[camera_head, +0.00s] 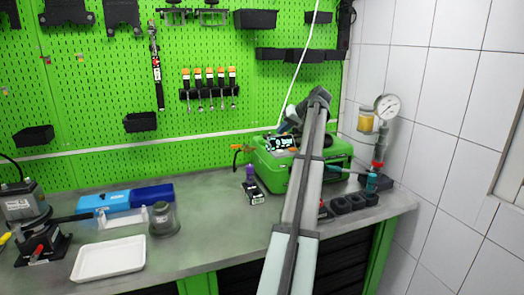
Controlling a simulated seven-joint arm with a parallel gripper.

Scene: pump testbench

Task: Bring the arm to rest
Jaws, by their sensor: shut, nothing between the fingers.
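My arm reaches up from the bottom edge of the head view, over the workbench (215,238), and bends at its far end. My gripper (283,127) is at that bent end, small and dark. It is shut and shows nothing held. It appears just above or in front of the display of the green pump test unit (270,168). I cannot tell whether it touches the unit. My arm hides part of the unit and some of the bench.
A pressure gauge (387,107) stands at the right by the tiled wall (440,90). Black round parts (350,202) lie beside my arm. A white tray (108,259), a grey jar (162,219) and blue boxes (152,194) are at the left. The bench between jar and arm is mostly clear.

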